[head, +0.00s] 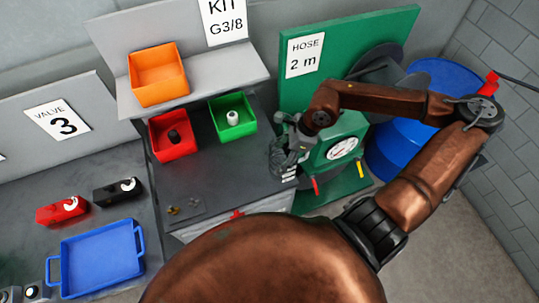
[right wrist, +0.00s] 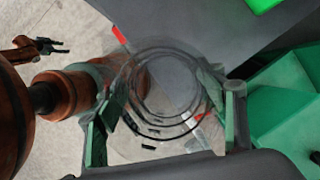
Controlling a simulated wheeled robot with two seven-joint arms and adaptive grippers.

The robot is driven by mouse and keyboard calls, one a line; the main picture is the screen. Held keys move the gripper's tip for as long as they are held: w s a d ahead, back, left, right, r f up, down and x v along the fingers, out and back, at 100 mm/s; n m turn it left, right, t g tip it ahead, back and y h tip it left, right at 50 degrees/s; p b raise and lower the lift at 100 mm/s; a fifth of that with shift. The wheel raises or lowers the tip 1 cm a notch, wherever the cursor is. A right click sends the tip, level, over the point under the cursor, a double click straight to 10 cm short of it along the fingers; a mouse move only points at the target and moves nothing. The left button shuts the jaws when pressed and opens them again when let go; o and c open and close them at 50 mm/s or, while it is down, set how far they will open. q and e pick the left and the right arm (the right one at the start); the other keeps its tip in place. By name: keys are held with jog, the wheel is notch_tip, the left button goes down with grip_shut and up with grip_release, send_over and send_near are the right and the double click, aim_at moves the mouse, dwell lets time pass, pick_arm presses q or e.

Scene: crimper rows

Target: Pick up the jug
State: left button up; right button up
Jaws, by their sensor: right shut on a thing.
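The jug (right wrist: 165,100) is clear and see-through, with round rims and dark marks, and fills the middle of the right wrist view. My right gripper (right wrist: 168,110) is shut on it, with one green-padded finger on each side. In the head view the jug (head: 279,158) shows faintly at the right end of the dark counter, under my right gripper (head: 294,146). I cannot tell whether its base touches the counter. My left gripper (right wrist: 55,46) shows small in the right wrist view, with its fingers apart and empty; it is outside the head view.
A green hose stand with a gauge (head: 343,148) is close right of the jug, with a blue drum (head: 410,135) behind. Red (head: 174,135) and green (head: 232,116) bins stand left on the counter. An orange bin (head: 158,76) sits on the shelf; a blue tray (head: 97,258) lies lower left.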

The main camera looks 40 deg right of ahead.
jog(key=shift+s+d+r+p, duration=0.2)
jog(key=shift+s+r+p, duration=0.15)
jog(key=shift+s, duration=0.2)
jog(key=shift+s+d+r+p, duration=0.25)
jog(key=shift+s+p, duration=0.15)
jog(key=shift+s, duration=0.1)
jog(key=shift+s+d+r+p, duration=0.25)
jog(key=shift+s+p, duration=0.1)
jog(key=shift+s, duration=0.2)
